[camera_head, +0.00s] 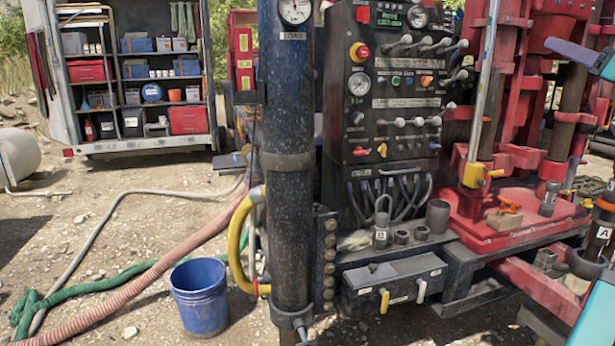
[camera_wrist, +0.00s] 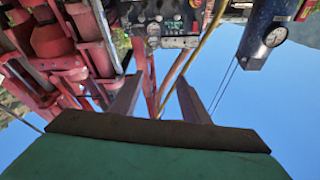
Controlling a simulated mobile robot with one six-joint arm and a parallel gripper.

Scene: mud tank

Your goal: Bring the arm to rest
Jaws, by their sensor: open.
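My gripper (camera_wrist: 160,98) shows in the wrist view with its two fingers apart and nothing between them. The wrist picture is upside down, with sky behind the fingers. Past the fingertips are the control panel (camera_wrist: 163,22), the red rig mast (camera_wrist: 62,45) and a dark column with a gauge (camera_wrist: 262,30). No contact with them shows.
The black control panel (camera_head: 395,85) with levers and gauges stands right of the dark column (camera_head: 288,220). The red rig base (camera_head: 500,222) is further right. A blue bucket (camera_head: 200,298), a green hose (camera_head: 90,286) and a pink hose (camera_head: 130,291) lie on gravel. A shelved trailer (camera_head: 136,70) stands behind.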

